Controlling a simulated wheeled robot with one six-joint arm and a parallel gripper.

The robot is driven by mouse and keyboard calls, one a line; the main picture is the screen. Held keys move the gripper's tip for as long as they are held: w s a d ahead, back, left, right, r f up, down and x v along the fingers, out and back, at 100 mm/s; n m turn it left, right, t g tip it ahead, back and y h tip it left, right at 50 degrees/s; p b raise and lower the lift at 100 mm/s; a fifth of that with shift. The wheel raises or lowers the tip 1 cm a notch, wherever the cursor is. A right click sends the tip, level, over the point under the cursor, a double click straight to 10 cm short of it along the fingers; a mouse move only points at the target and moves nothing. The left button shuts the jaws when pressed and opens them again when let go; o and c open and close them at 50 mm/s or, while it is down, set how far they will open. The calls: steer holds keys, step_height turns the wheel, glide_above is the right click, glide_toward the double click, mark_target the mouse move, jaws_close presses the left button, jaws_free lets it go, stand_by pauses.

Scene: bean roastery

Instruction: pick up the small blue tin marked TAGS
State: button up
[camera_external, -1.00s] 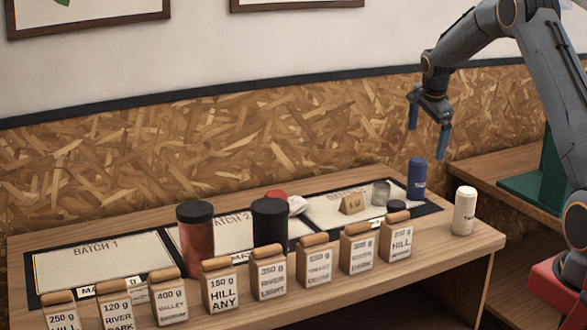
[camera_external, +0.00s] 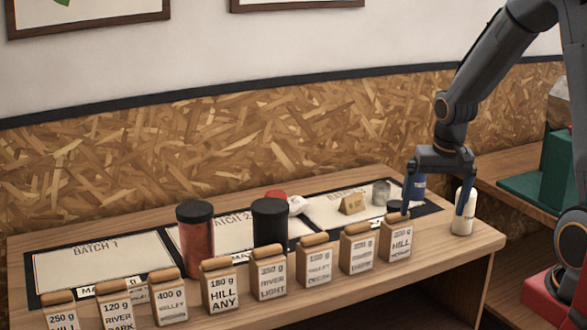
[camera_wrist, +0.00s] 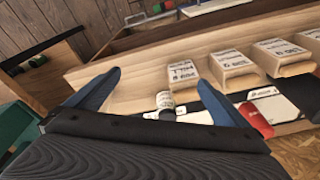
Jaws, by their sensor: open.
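The small blue tin (camera_external: 419,187) stands upright on the right end of the table, at the edge of the last dark-bordered mat. My gripper (camera_external: 434,210) is open with its fingers pointing down. Its left finger and palm cover part of the tin in the external view, and the tin's marking cannot be read. I cannot tell whether the tin is between the fingers or behind them. In the wrist view my gripper (camera_wrist: 160,80) is spread wide with nothing held. I cannot make out the blue tin there.
A white bottle (camera_external: 463,218) stands close by the right finger. A row of labelled bags, including one marked HILL (camera_external: 396,240), lines the front edge. A grey tin (camera_external: 381,193) and a cardboard tag (camera_external: 352,203) are left of the blue tin.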

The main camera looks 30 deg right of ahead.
steer(key=s+a+f+n, duration=0.1)
steer(key=s, duration=0.3)
steer(key=s+a+f+n, duration=0.1)
steer(key=s+n, duration=0.1)
steer(key=s, duration=0.2)
steer(key=s+a+f+n+b, duration=0.1)
steer(key=s, duration=0.3)
steer(key=shift+s+a+f+n+g, duration=0.1)
steer(key=shift+a+f+n+g, duration=0.2)
steer(key=shift+g, duration=0.1)
steer(key=c, duration=0.3)
steer(key=shift+s, duration=0.2)
steer(key=c, duration=0.5)
steer(key=shift+c, duration=0.2)
